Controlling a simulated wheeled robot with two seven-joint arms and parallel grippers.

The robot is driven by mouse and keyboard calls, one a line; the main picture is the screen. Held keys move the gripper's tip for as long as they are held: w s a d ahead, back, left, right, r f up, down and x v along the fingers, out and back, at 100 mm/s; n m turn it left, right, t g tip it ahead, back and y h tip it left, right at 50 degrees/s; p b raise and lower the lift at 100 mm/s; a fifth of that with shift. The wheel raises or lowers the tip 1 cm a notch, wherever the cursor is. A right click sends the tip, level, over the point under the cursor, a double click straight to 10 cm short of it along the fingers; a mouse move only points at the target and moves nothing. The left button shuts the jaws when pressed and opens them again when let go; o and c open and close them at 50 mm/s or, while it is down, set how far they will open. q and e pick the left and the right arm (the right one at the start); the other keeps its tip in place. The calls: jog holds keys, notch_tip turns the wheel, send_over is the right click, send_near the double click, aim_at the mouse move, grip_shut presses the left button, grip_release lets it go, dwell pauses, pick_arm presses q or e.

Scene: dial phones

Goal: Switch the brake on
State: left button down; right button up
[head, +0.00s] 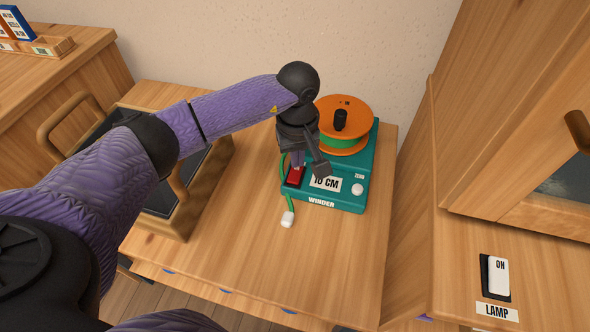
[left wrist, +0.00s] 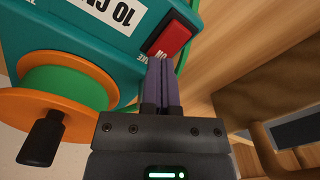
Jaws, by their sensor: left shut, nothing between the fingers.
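The teal winder (head: 337,200) stands on the wooden table and reads "10 CM" on its front panel. A red rocker switch (head: 295,176) sits at the panel's left end; it also shows in the left wrist view (left wrist: 169,38), with an "ON" marking beside it. Which way the rocker is tilted I cannot tell. My left gripper (head: 297,160) is shut and empty, pointing down at the switch. In the left wrist view its fingertips (left wrist: 161,63) are at the switch's "ON" end; whether they touch it I cannot tell. My right gripper is out of view.
An orange spool (head: 362,112) with a black crank knob (head: 340,119) stands behind the switch. A green cord with a white end (head: 288,219) hangs off the winder. A wooden tray (head: 195,200) is left. A lamp switch (head: 498,275) is right. The table front is clear.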

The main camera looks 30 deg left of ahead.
pick_arm(q)
jog(key=shift+f+b, duration=0.4)
jog(key=shift+f, duration=0.2)
jog(key=shift+r, duration=0.1)
notch_tip(320, 180, up, 7)
jog(key=p, duration=0.4)
jog(key=shift+p, duration=0.35)
